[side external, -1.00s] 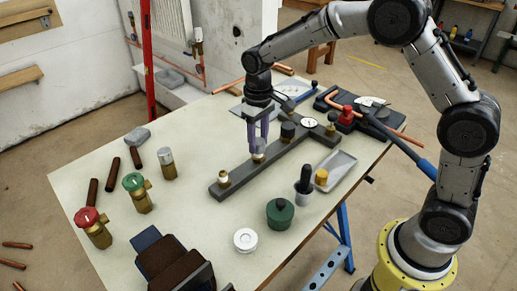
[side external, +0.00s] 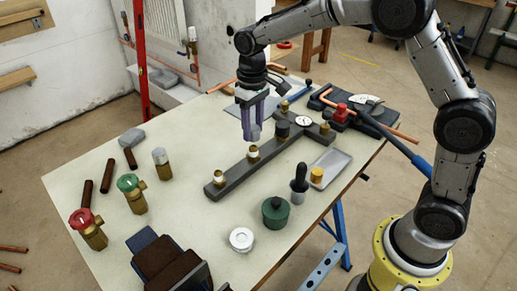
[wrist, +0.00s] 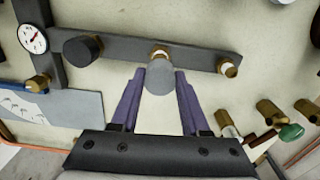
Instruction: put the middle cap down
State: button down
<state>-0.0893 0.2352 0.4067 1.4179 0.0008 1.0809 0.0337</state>
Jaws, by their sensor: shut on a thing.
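The grey middle cap (wrist: 160,78) is between the purple fingers of my gripper (wrist: 160,85), which is shut on it. In the side view my gripper (side external: 252,136) hangs fingers-down just above the middle brass stub (side external: 253,152). That stub is bare, with a pale top, and also shows beyond the cap in the wrist view (wrist: 159,52). The dark manifold bar (side external: 236,172) lies across the table. A bare brass stub (side external: 219,178) stands at its near end, and a black cap (side external: 282,130) sits farther along it.
A gauge (side external: 303,121) is on the manifold's far part. A shallow grey tray (side external: 333,163), a black-topped dropper bottle (side external: 299,184), a green pot (side external: 276,212) and a white roll (side external: 241,239) stand right of the bar. Brass valves (side external: 133,193) stand left. Table between them is clear.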

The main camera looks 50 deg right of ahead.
jog(key=shift+s+f+m, duration=0.2)
jog(key=shift+s+m, duration=0.1)
jog(key=s+d+r+m, duration=0.1)
jog(key=s+d+m, duration=0.2)
jog(key=s, duration=0.7)
jog(key=s+d+r+m, duration=0.1)
jog(key=s+d+m, duration=0.1)
jog(key=s, duration=0.7)
jog(key=s+d+r+m, duration=0.2)
jog(key=s+d+m, duration=0.1)
jog(key=s, duration=0.7)
send_over(326, 170)
jog(key=s, duration=0.1)
notch_tip(326, 170, down, 9)
jog(key=shift+a+r, duration=0.1)
jog(key=shift+r, duration=0.05)
jog(key=shift+w+f, duration=0.35)
jog(key=shift+f, duration=0.1)
jog(key=shift+w+f, duration=0.2)
jog(key=shift+f, duration=1.55)
